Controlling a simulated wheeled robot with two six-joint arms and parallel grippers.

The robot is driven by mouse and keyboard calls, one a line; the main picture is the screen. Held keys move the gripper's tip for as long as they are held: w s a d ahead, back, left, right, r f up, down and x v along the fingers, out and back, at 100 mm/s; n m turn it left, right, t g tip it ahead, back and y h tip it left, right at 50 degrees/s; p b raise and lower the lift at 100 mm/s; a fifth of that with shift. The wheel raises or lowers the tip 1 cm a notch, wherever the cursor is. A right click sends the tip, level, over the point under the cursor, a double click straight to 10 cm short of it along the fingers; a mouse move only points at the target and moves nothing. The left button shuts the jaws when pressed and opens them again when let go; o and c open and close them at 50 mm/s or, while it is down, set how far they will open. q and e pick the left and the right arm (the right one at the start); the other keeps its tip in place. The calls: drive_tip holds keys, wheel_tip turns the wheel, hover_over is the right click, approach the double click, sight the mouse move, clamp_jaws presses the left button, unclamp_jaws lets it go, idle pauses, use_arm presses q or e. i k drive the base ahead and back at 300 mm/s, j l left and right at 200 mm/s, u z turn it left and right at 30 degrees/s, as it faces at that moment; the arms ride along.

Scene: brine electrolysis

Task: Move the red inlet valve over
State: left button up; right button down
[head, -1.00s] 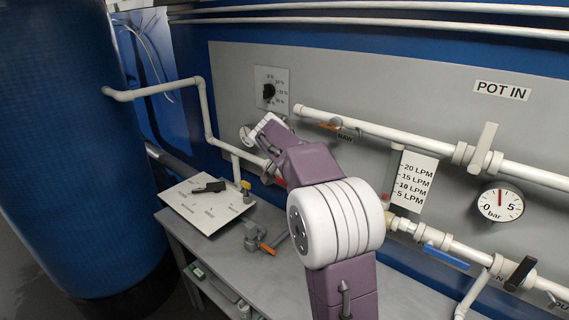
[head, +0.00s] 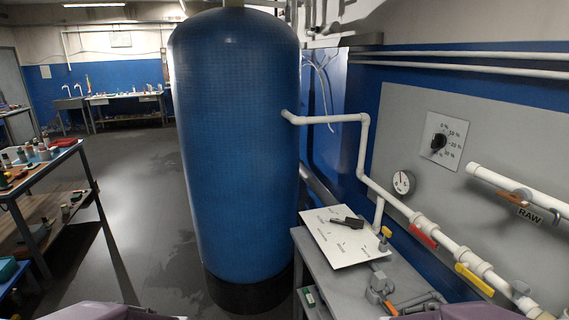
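The red inlet valve handle (head: 424,236) is on the white pipe that slopes down to the right along the grey panel. The handle lies roughly in line with that pipe, and nothing touches it. Only purple parts of my arms show at the bottom edge, low left and low right. Neither gripper is in view, so I cannot see whether they are open or shut.
A yellow valve handle (head: 474,279) is further down the same pipe. A round gauge (head: 403,182) and a black dial (head: 438,143) are on the panel. A white board (head: 347,246) lies on the grey bench. A large blue tank (head: 236,150) stands left of it; floor beyond is open.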

sight(414, 229)
drive_tip(key=i+z, duration=0.2)
drive_tip(key=i, duration=0.3)
drive_tip(key=i+j+z, duration=0.15)
drive_tip(key=i, duration=0.35)
